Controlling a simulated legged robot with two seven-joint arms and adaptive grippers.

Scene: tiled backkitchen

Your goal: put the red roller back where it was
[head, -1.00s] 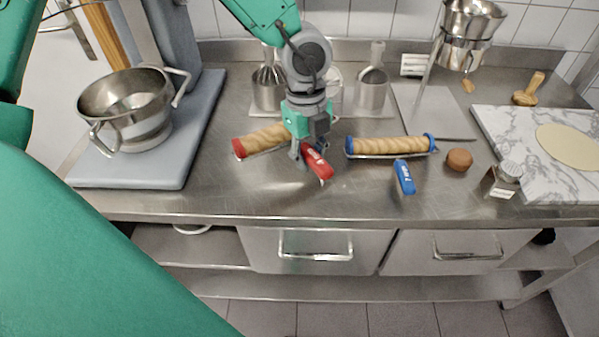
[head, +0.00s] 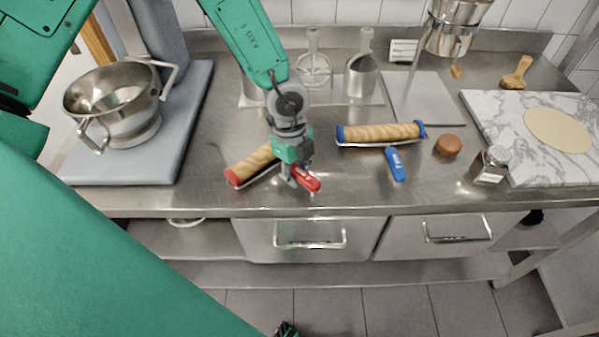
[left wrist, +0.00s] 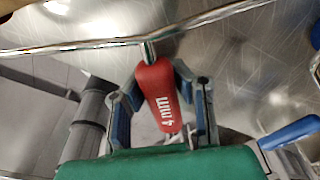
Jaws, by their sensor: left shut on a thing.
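The red roller has a pale twisted cylinder (head: 252,164), a red end cap (head: 233,177) and a red handle marked "4 mm" (left wrist: 158,95). My left gripper (head: 293,178) is shut on the red handle, which sits between its two fingers in the left wrist view.
A steel bowl (head: 112,95) is on the mixer at left. A brown round thing (head: 448,145), a shaker (head: 490,165) and a marble board (head: 520,165) with dough are at right. Bare steel counter (head: 205,140) lies left of the red roller.

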